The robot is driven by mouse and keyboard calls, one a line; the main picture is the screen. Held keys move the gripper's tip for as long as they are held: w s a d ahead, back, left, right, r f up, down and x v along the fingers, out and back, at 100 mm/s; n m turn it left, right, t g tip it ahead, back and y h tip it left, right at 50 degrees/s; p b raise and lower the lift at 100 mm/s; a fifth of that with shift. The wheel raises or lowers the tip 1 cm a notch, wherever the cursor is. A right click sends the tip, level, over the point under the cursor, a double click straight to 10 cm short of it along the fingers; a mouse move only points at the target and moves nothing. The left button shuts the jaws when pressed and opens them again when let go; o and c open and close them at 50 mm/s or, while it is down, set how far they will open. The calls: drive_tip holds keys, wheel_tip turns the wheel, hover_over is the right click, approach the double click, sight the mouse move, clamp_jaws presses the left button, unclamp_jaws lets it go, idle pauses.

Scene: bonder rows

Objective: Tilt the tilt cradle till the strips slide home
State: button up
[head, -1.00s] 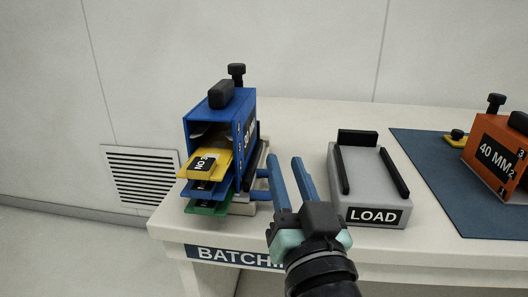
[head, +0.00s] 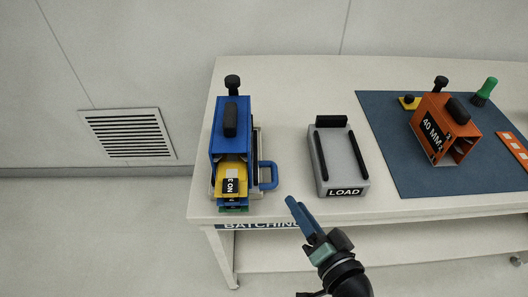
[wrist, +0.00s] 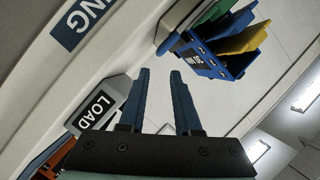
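The tilt cradle (head: 259,140) is a pale grey holder at the table's left end, with a blue looped handle (head: 268,176) on its right side. A blue magazine (head: 216,135) with a black top grip sits in it. Yellow (head: 228,178), blue and green strips stick out of its front, one above another; the yellow one reads NO 3. The magazine and strips also show in the wrist view (wrist: 215,58). My gripper (head: 293,204) is in front of the table's edge, right of and apart from the handle. Its blue fingers are apart and empty in the wrist view (wrist: 160,72).
A grey LOAD stand (head: 338,165) with black rails stands right of the cradle. An orange 40 MM magazine (head: 446,128) sits on a blue mat (head: 400,165) further right, near a green-topped item (head: 486,91). Bare table lies behind the cradle.

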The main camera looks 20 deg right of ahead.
sight(275, 174)
drive_tip(key=shift+m, duration=0.5)
drive_tip(key=x, duration=0.3)
drive_tip(key=p+x, duration=0.1)
drive_tip(key=x, duration=0.3)
drive_tip(key=p+x, duration=0.1)
drive_tip(key=x, duration=0.3)
drive_tip(key=shift+w+a+f, duration=0.15)
drive_tip(key=shift+w+a, duration=0.05)
drive_tip(key=shift+a, duration=0.1)
clamp_jaws()
drive_tip(key=shift+s+d+f, duration=0.1)
idle(0.7)
